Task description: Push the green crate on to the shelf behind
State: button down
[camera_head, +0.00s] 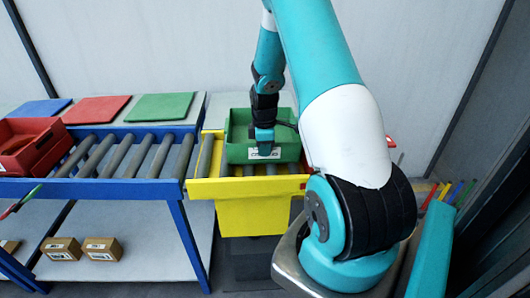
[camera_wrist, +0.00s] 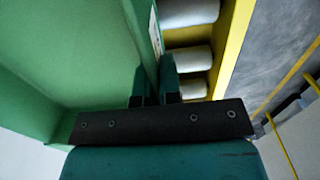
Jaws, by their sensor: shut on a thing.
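The green crate (camera_head: 238,151) rests on the rollers of the yellow stand (camera_head: 240,187) in the head view, with a white label on its front wall. My gripper (camera_head: 264,147) reaches down to that front wall. In the wrist view my gripper (camera_wrist: 156,86) has one finger on each side of the wall and is shut on it. The crate's green inside (camera_wrist: 75,50) fills the left of that view and looks empty where it shows. The shelf behind (camera_head: 216,110) shows as a pale surface beyond the rollers; my arm hides part of it.
A blue roller table (camera_head: 120,187) stands at the left with a red crate (camera_head: 30,148) on it. Blue, red and green flat panels (camera_head: 161,106) lie behind it. Cardboard boxes (camera_head: 103,248) lie on its lower shelf. A wall rises behind.

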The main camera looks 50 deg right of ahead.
jog(key=shift+w+d, duration=1.5)
jog(key=shift+d, duration=0.15)
jog(key=shift+w+d, duration=1.5)
jog(key=shift+d, duration=0.15)
jog(key=shift+w+d, duration=1.55)
jog(key=shift+d, duration=0.05)
jog(key=shift+w+d+f+b, duration=0.1)
jog(key=shift+w+d+b, duration=0.95)
jog(key=shift+w+d, duration=2.2)
jog(key=shift+d, duration=0.25)
jog(key=c, duration=1.2)
grip_release()
